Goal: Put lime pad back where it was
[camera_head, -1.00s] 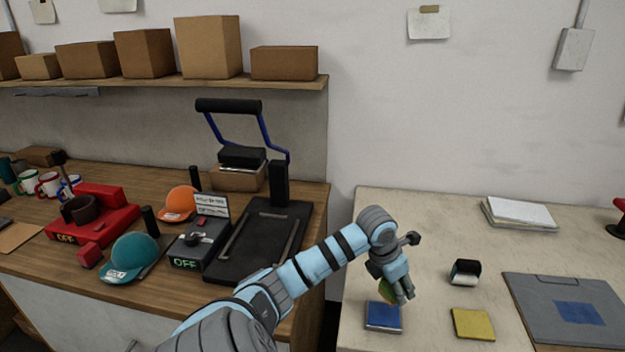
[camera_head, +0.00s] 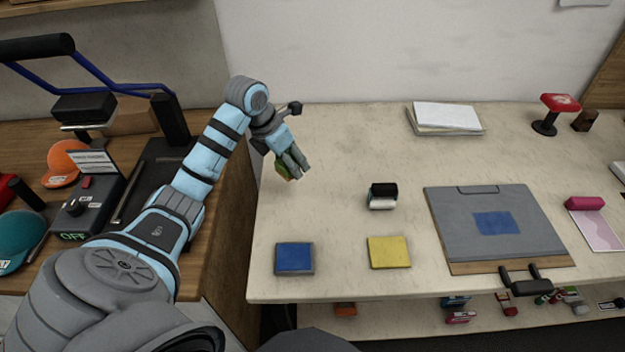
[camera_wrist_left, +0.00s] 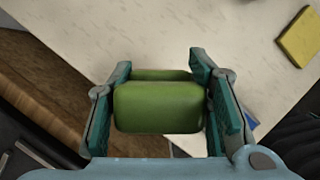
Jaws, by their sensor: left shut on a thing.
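My left gripper (camera_head: 292,168) is shut on a green, lime-coloured pad (camera_head: 282,172) and holds it over the left part of the pale table. In the left wrist view the lime pad (camera_wrist_left: 158,106) sits between the two fingers (camera_wrist_left: 160,95). In the head view most of the pad is hidden by the fingers. A blue pad (camera_head: 294,257) and a yellow pad (camera_head: 389,252) lie at the table's front edge; the yellow pad (camera_wrist_left: 299,34) also shows at the top right of the wrist view. My right gripper is not in view.
A black and white block (camera_head: 382,195) stands behind the yellow pad. A grey board with a blue patch (camera_head: 497,222) lies to the right. White paper (camera_head: 447,116) lies at the back. The table's back left is clear. A heat press (camera_head: 40,45) stands on the wooden bench at left.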

